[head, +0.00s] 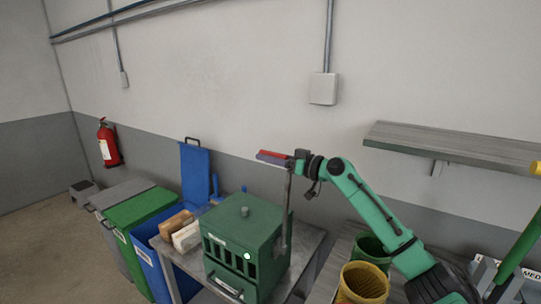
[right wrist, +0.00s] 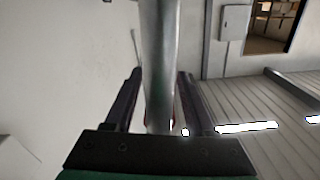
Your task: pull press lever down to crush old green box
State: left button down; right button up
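The green press (head: 238,262) stands on a metal table, with dark slots in its front and a knob on top. Its grey lever (head: 285,205) rises upright at the press's right side. A red bar shows near the lever's top, beside my right gripper (head: 275,157). In the right wrist view, my gripper's two dark fingers (right wrist: 158,95) stand apart with a grey metal bar between them. I cannot tell whether they press on it. I cannot make out a separate old green box; the inside of the press is dark. My left gripper is out of view.
Tan and white blocks (head: 186,236) lie on the table (head: 306,258) left of the press. Green (head: 140,207) and blue (head: 150,258) bins stand further left. A yellow basket (head: 362,284) is at the lower right. A shelf (head: 455,145) juts from the wall above my right arm.

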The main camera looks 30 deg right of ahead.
grip_shut()
dwell(1.2)
